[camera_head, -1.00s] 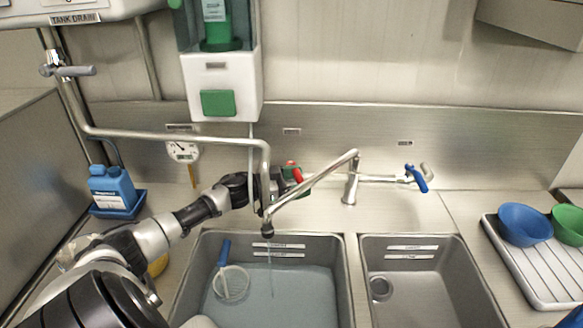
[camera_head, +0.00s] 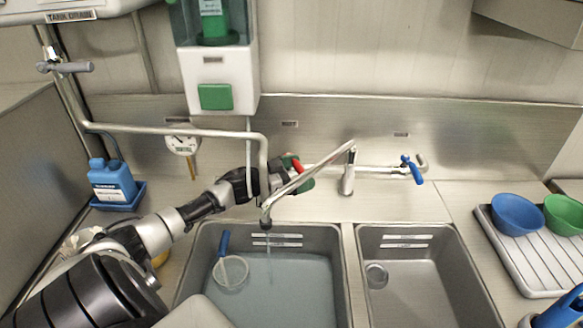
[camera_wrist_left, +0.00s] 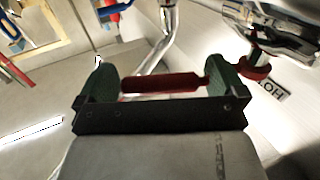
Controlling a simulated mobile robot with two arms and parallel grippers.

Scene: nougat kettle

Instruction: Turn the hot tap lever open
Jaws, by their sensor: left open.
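The red hot tap lever (camera_head: 297,165) shows at the back of the left basin, behind the swivel spout (camera_head: 310,180). In the left wrist view the red lever (camera_wrist_left: 160,83) lies across the gap between the two dark green fingers, with a HOT label (camera_wrist_left: 270,90) to the right. My left gripper (camera_head: 299,173) is open around the lever; the wrist view shows the gripper (camera_wrist_left: 164,76) from behind. Whether a finger touches the lever is hard to tell. The spout partly hides the gripper in the head view. A thin stream falls from the spout.
The left basin (camera_head: 335,262) holds water and a blue-handled strainer (camera_head: 232,270). A blue cold lever (camera_head: 412,170) sits to the right. A pipe (camera_head: 190,132) passes above my left arm. A rack (camera_head: 520,270) holds bowls.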

